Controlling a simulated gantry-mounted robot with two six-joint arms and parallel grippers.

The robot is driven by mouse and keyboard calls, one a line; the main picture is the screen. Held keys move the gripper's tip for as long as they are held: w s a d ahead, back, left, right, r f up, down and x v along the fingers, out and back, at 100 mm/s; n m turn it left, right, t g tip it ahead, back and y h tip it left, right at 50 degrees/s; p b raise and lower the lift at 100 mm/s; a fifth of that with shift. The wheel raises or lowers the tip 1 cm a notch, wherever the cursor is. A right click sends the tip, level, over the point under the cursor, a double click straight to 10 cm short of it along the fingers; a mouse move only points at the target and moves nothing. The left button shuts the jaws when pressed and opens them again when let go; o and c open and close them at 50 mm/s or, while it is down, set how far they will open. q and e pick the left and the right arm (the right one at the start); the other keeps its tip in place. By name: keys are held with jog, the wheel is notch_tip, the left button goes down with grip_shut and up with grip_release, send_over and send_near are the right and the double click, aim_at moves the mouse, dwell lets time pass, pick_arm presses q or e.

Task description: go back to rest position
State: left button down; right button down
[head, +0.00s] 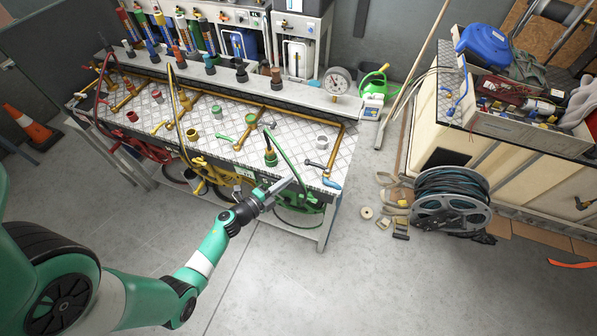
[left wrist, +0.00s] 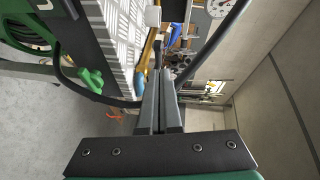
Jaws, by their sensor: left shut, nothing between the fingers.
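My left gripper (head: 291,181) is shut and empty. It hangs over the front edge of the workbench (head: 325,220) near its right end, above the green hose reel (head: 300,220). In the left wrist view the two fingers of my left gripper (left wrist: 161,75) lie together with nothing between them. A green hose (head: 290,163) with a dark green fitting (head: 270,157) stands close to the gripper. In the left wrist view a dark hose (left wrist: 222,42) passes beside the fingers; I cannot tell if it touches them. My right gripper is not in view.
Yellow (head: 215,178) and red (head: 150,148) hose reels hang under the bench. Coloured fittings and a gauge (head: 337,80) stand behind. A large hose reel (head: 450,200) stands on the floor at right. An orange cone (head: 30,125) is at left. The front floor is clear.

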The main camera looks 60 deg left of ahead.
pick_arm(q)
jog(key=s, duration=0.4)
jog(key=shift+s+a+r+p, duration=0.1)
jog(key=shift+s+r+p, duration=0.25)
jog(key=shift+s, duration=0.05)
